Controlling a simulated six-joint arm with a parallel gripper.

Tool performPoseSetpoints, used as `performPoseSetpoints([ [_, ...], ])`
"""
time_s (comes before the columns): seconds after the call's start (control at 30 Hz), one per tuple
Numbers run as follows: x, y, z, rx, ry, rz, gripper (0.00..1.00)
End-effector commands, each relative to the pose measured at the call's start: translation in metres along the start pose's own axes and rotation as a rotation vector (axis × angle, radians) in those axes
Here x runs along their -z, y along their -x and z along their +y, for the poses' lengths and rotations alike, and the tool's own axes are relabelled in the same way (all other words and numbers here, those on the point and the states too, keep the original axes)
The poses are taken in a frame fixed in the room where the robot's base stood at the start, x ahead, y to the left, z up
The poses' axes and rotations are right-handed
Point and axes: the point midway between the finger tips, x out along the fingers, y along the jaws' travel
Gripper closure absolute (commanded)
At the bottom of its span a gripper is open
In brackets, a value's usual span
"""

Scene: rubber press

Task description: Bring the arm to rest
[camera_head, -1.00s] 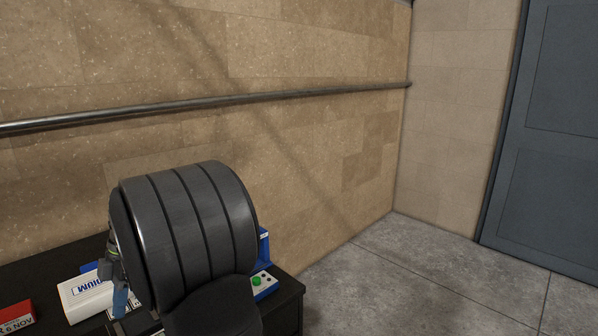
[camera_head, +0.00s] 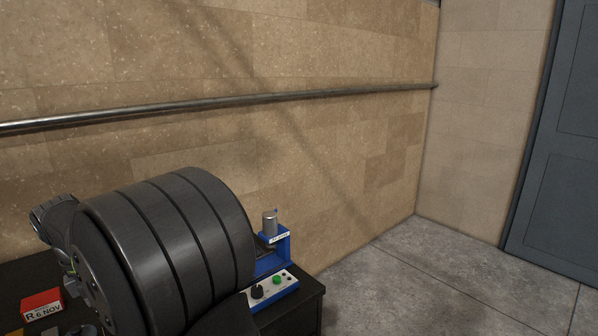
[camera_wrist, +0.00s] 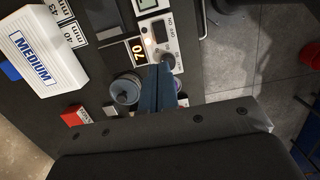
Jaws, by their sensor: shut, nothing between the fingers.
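My gripper (camera_wrist: 160,74) shows in the wrist view as two dark blue fingers lying together, shut and empty. The fingers are over or in front of the black table (camera_wrist: 88,80), between a round grey metal piece (camera_wrist: 125,90) and the control panel. How far they are above these cannot be told. In the head view my large dark arm link fills the lower left, and my fingers are hidden. The blue press (camera_head: 272,257) with its grey cylinder top stands to the right of my arm. Its control box (camera_head: 287,289) has a green button and a black knob.
A wall with a rail (camera_head: 220,103) stands behind.

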Motion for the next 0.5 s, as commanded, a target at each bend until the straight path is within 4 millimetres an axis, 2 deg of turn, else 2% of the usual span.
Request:
performPoseSetpoints([
  [0.2,0.0,-0.03,-0.001,0.003,0.001,0.001,1.0],
  [0.5,0.0,-0.04,0.0,0.0,0.001,0.002,1.0],
])
